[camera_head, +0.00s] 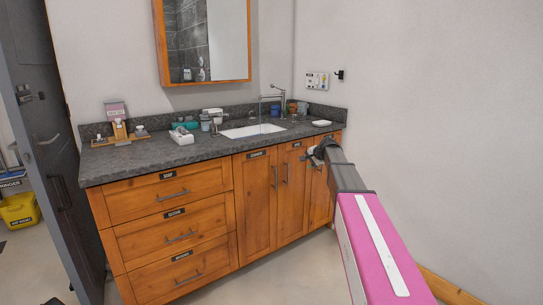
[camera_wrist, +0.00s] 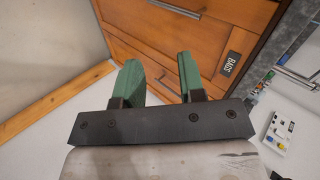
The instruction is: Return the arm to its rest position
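My arm reaches forward along the right side of the head view, with a pink and white link nearest the camera. My gripper (camera_head: 318,152) is at its far end, close to the right end of the wooden vanity cabinet (camera_head: 255,195), near countertop height. In the wrist view my gripper (camera_wrist: 160,75) shows two green fingers spread apart with nothing between them. A wooden cabinet front with a dark label (camera_wrist: 231,66) lies beyond the fingers. Whether the gripper touches the cabinet cannot be told.
The dark stone countertop (camera_head: 150,153) holds a sink (camera_head: 253,131), a tap, a white box (camera_head: 181,136) and several small items. A mirror (camera_head: 205,45) hangs above. A dark door (camera_head: 50,140) stands at left. Bare wall is close on the right, with wooden skirting (camera_head: 447,288).

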